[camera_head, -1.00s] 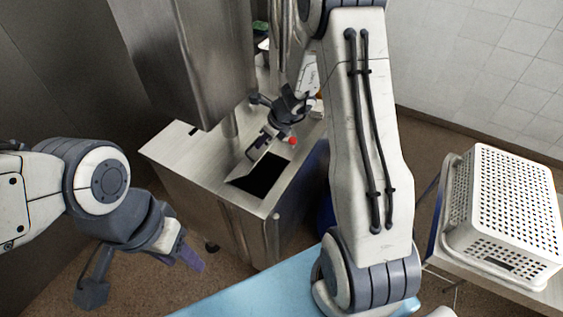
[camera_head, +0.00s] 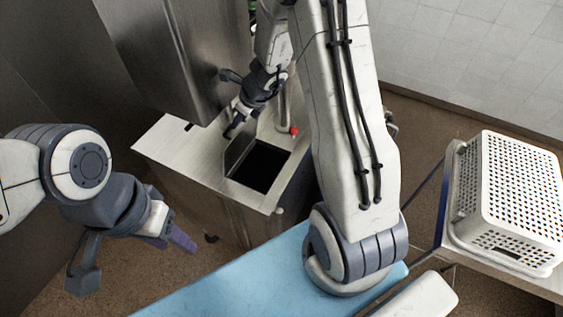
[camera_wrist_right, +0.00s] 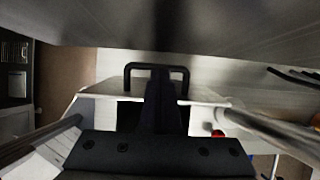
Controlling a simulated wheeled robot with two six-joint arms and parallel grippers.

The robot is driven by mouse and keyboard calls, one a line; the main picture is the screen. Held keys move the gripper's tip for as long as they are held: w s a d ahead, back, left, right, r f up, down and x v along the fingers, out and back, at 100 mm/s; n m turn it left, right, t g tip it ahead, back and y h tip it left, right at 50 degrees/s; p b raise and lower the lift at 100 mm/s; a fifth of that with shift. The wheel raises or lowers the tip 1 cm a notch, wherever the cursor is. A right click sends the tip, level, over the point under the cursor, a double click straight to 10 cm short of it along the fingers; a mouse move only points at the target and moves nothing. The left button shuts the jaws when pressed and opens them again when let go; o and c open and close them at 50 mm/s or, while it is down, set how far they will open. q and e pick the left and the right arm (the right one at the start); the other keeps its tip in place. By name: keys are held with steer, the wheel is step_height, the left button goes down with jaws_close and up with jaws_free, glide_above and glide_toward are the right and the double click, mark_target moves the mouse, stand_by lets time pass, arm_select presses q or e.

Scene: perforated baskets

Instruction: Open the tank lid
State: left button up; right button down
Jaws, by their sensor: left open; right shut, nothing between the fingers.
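The steel tank (camera_head: 165,147) has a dark square opening (camera_head: 262,166) in its top. Its lid (camera_head: 239,150) stands raised steeply along the left side of the opening. My right gripper (camera_head: 235,128) is shut and empty at the lid's upper edge; whether it touches the lid is unclear. In the right wrist view the shut fingers (camera_wrist_right: 163,100) lie in front of a dark U-shaped handle (camera_wrist_right: 157,66) and hide part of it. My left gripper (camera_head: 135,262) is open and empty, low at the left, away from the tank.
A large steel housing (camera_head: 170,50) hangs close above the tank's back left. A red knob (camera_head: 294,131) on a pipe is just behind the opening. A white perforated basket (camera_head: 515,195) sits on a side table at right. A blue surface (camera_head: 245,280) is in front.

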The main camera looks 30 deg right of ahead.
steer(key=shift+d, duration=0.1)
steer(key=p+v, duration=0.2)
steer(key=v, duration=0.8)
steer(key=shift+t+y, duration=0.3)
steer(key=shift+t, duration=0.3)
steer(key=b+x, duration=0.1)
steer(key=x, duration=0.2)
steer(key=s+b+x, duration=0.1)
steer(key=b+x, duration=0.1)
steer(key=x, duration=0.1)
steer(key=f+b+x, duration=0.1)
steer(key=b+x, duration=0.1)
steer(key=x, duration=0.1)
steer(key=shift+d+f, duration=0.15)
steer(key=shift+f, duration=0.15)
steer(key=shift+w, duration=0.15)
steer(key=shift+w+a, duration=0.6)
steer(key=shift+w, duration=0.2)
steer(key=shift+r, duration=0.2)
